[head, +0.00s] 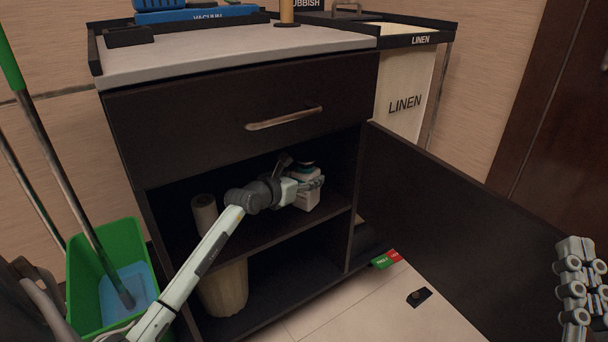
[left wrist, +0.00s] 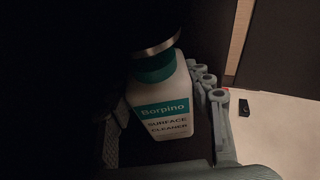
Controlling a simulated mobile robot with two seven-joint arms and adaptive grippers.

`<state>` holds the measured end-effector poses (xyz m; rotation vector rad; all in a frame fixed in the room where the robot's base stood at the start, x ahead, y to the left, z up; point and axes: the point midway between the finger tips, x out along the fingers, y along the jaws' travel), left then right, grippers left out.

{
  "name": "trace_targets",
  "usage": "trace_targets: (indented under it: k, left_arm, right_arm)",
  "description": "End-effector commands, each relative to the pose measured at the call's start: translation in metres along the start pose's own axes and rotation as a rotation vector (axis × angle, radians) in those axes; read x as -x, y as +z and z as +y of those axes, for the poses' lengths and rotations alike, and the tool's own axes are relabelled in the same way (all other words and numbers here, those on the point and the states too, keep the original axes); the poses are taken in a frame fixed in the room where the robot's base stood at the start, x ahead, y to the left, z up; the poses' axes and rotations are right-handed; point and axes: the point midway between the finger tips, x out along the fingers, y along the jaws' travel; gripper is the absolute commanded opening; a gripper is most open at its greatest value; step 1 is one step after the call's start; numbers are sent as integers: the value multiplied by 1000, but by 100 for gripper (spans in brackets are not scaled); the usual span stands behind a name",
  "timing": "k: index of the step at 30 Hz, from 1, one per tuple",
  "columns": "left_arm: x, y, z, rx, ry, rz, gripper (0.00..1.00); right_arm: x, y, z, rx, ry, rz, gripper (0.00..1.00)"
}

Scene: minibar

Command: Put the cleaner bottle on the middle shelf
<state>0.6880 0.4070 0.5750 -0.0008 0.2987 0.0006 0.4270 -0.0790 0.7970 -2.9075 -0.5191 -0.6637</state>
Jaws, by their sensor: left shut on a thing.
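The cleaner bottle (head: 307,200) is white with a teal label and teal neck. My left gripper (head: 308,184) is shut on it, inside the open cabinet above the right part of the middle shelf (head: 262,236). The bottle looks upright; I cannot tell whether its base touches the shelf. In the left wrist view the bottle (left wrist: 160,112) shows its "Surface Cleaner" label, with a finger of my left gripper along its right side. My right gripper (head: 582,285) is at the far right, away from the cabinet, with no object visible in it.
A pale roll (head: 204,214) stands at the shelf's left, and a beige bin (head: 224,289) stands below. The open cabinet door (head: 440,225) extends right. A green bucket (head: 88,285) with mop handles is at left. A dark drawer (head: 240,110) is above the opening.

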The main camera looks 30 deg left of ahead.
Motion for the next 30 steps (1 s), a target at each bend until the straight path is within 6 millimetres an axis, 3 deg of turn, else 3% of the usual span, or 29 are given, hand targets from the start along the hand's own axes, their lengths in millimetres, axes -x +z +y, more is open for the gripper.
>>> trace_targets:
  k: [11, 12, 16, 26, 30]
  left_arm:
    - [-1, -2, 0, 1, 0, -3, 0]
    - [-1, -3, -1, 1, 0, 1, 56]
    - [-1, -3, -1, 1, -1, 2, 72]
    - [0, -1, 0, 0, 0, 1, 72]
    - [14, -1, 0, 1, 0, 3, 72]
  right_arm:
    - [0, -1, 1, -2, 4, 9, 0]
    - [0, -3, 1, -2, 5, 14, 0]
    - [0, -4, 1, -3, 7, 19, 0]
    - [-2, -6, 2, 0, 6, 21, 0]
    - [-2, 0, 1, 0, 3, -25, 0]
